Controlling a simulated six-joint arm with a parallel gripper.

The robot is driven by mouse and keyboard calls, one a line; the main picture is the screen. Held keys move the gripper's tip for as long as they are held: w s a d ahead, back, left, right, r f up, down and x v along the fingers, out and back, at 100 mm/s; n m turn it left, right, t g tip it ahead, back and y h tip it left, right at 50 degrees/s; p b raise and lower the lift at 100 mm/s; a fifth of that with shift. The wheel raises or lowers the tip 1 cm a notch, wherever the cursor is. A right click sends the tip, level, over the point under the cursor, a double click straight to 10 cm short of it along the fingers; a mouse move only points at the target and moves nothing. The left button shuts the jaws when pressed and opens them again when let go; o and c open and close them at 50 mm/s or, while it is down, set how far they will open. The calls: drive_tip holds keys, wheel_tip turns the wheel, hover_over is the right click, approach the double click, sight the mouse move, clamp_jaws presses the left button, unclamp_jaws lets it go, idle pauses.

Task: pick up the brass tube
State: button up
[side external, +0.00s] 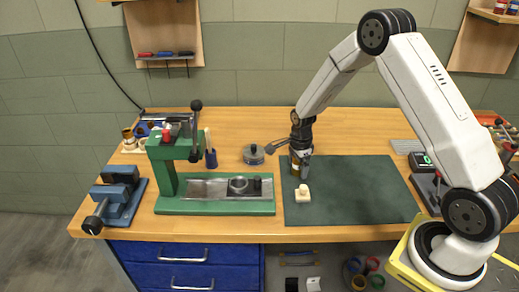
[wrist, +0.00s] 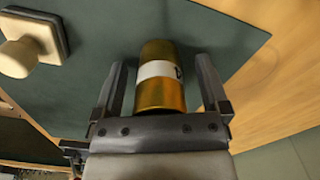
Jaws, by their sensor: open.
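The brass tube (wrist: 162,95) is gold with a white label band and a dark mark. In the wrist view it lies between the two fingers of my gripper (wrist: 160,68), with a visible gap on each side. My gripper is open. In the side view my gripper (side external: 304,172) points down at the left back part of the green mat (side external: 355,195). A brass-coloured part of the tube (side external: 294,166) shows just left of the fingers; the rest is hidden behind my gripper.
A cream knob on a square base (side external: 303,194) stands on the mat in front of my gripper. A green press (side external: 165,175) is to the left, and a round grey lidded thing with a handle (side external: 254,154) is behind left. The mat's right part is clear.

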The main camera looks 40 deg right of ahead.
clamp_jaws()
idle(0.4)
drive_tip(key=shift+r, duration=0.1)
drive_tip(key=shift+r, duration=0.75)
drive_tip(key=s+a+r, duration=0.3)
drive_tip(key=s+r, duration=0.8)
drive_tip(key=s, duration=0.2)
drive_tip(key=shift+s+a+r, duration=0.15)
drive_tip(key=shift+s, duration=0.15)
drive_tip(key=shift+w, duration=0.1)
